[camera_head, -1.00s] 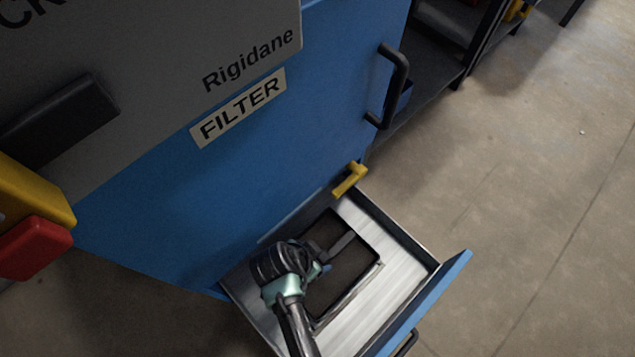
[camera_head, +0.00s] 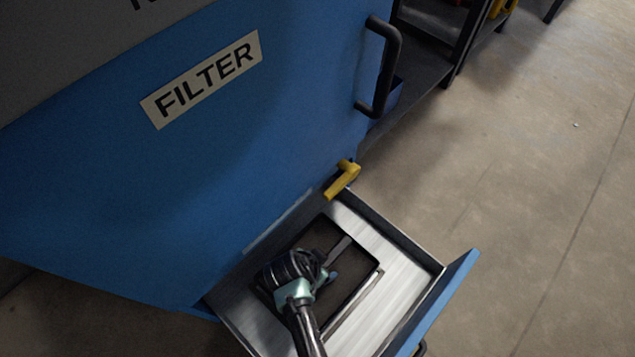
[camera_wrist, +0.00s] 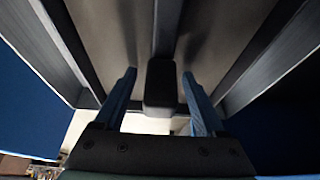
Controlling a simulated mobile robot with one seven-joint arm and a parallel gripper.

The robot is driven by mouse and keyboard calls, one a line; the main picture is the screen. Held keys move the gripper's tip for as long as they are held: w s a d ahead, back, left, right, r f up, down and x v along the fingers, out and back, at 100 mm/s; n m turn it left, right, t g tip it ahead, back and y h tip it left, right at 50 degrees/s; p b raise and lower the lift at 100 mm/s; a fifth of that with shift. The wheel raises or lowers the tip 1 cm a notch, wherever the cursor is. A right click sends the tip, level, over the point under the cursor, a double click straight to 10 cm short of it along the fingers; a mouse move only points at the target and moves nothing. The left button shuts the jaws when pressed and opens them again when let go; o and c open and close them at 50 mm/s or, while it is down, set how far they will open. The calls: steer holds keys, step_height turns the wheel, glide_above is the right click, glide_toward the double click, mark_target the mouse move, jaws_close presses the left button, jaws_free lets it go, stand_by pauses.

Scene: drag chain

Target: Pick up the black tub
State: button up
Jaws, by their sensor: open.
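The black tub (camera_head: 352,266) lies in the open metal drawer and shows as a dark rectangular frame with a brownish inside. My gripper (camera_head: 328,268) is over the tub's left part, and my wrist hides that part. In the wrist view, the tub (camera_wrist: 105,40) fills the upper middle, with a dark bar down its centre. A black block (camera_wrist: 160,85) at the bar's near end shows between the two blue fingers of my gripper (camera_wrist: 160,100). The fingers are apart, with gaps visible on both sides of the block. I cannot tell how deep they reach.
The drawer (camera_head: 400,250) has raised metal walls and a blue front (camera_head: 440,295). The blue cabinet (camera_head: 200,190) with a FILTER label stands close behind my arm. A yellow latch (camera_head: 343,180) sticks out at the drawer's back corner. Floor is open to the right.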

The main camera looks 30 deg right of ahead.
steer(key=shift+c, duration=0.3)
jaws_close()
steer(key=shift+r, duration=0.1)
stand_by(1.0)
